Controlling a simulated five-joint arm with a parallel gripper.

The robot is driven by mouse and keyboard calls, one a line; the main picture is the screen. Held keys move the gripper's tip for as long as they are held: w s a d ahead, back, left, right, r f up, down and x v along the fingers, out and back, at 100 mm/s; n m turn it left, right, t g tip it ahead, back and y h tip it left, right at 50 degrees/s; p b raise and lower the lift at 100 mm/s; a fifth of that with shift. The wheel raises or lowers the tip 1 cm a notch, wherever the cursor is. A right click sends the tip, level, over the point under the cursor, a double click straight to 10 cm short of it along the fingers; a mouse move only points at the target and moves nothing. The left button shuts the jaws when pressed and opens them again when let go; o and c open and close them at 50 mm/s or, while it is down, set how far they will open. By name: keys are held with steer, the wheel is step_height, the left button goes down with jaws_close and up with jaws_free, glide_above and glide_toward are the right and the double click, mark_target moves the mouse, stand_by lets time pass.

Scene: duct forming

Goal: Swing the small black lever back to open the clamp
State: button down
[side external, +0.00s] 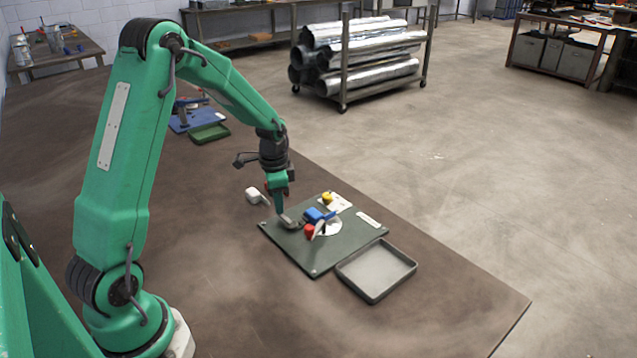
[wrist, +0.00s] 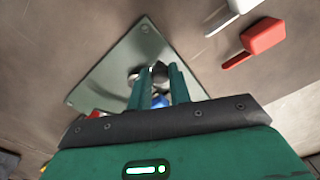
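The green-grey plate (side external: 318,262) lies on the brown table and carries the clamp with its blue part (side external: 314,214) and a red part (side external: 309,231). My gripper (side external: 279,212) points down over the plate's left part, close beside the clamp. In the wrist view the plate (wrist: 113,62) lies beneath my gripper (wrist: 157,74). The two green fingers are apart. A small black piece (wrist: 159,70), perhaps the lever, shows between their tips, nearer the right finger. Whether they touch it I cannot tell. The fingers hide much of the clamp; a blue bit (wrist: 160,101) shows between them.
A shallow grey tray (side external: 376,269) stands right of the plate. A yellow piece (side external: 327,198) sits at the plate's far side. A white-headed tool (side external: 253,194) lies behind the plate. In the wrist view a red tool (wrist: 262,38) lies off the plate. The table's near right is clear.

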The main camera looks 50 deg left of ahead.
steer(key=shift+s+d, duration=0.1)
steer(key=shift+s, duration=0.05)
steer(key=n, duration=0.1)
steer(key=s+n, duration=0.1)
steer(key=n, duration=0.1)
steer(key=s+n, duration=0.1)
steer(key=n, duration=0.1)
steer(key=shift+d, duration=0.35)
steer(key=n, duration=0.2)
steer(key=s+d+n, duration=0.1)
steer(key=n, duration=0.2)
steer(key=shift+s+d+n, duration=0.3)
steer(key=n, duration=0.1)
steer(key=d+n, duration=0.1)
steer(key=n, duration=0.2)
steer(key=shift+s+d+g, duration=0.3)
steer(key=shift+d, duration=0.05)
steer(key=shift+d+n, duration=0.3)
steer(key=shift+n, duration=0.5)
steer(key=shift+d+n, duration=0.25)
steer(key=shift+n, duration=0.55)
steer(key=c, duration=1.3)
jaws_free()
steer(key=shift+s, duration=0.1)
